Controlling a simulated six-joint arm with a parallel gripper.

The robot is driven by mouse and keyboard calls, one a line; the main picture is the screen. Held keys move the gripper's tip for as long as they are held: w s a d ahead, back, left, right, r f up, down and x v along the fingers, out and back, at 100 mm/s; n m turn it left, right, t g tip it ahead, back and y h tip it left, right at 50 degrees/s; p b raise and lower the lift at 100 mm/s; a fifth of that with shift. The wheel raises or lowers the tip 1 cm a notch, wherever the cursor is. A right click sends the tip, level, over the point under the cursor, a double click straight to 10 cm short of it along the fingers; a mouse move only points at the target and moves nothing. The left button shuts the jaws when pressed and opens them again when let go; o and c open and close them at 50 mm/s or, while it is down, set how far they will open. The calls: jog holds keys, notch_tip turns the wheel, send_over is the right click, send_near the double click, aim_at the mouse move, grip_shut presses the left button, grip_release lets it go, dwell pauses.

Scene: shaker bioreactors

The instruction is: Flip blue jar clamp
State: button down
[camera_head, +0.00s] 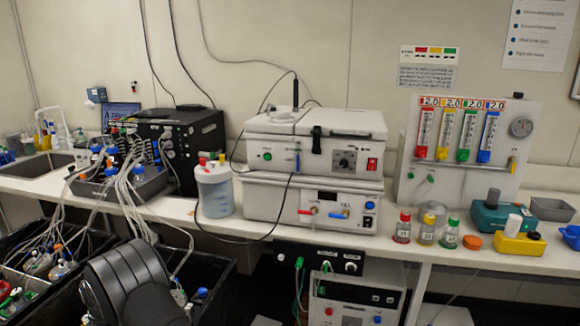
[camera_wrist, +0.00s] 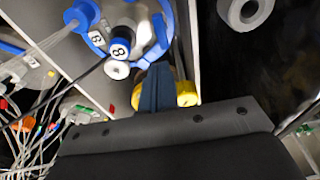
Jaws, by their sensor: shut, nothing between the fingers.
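In the wrist view, the narrow dark fingers of my gripper (camera_wrist: 158,70) are together with no gap showing. In the head view, my dark arm covers part of the black crates, and the fingertips and this clamp cannot be made out.
A blue cap (camera_wrist: 82,15) with clear tubing stands left of the jar. Tubes and cables crowd the left black crate (camera_head: 85,243). A light crate wall (camera_wrist: 194,45) runs right of the jar. The bench (camera_head: 400,240) behind holds instruments and small bottles.

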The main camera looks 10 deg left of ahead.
jog(key=shift+r, duration=2)
jog(key=shift+f, duration=0.15)
notch_tip(320, 180, down, 7)
jog(key=shift+r, duration=0.2)
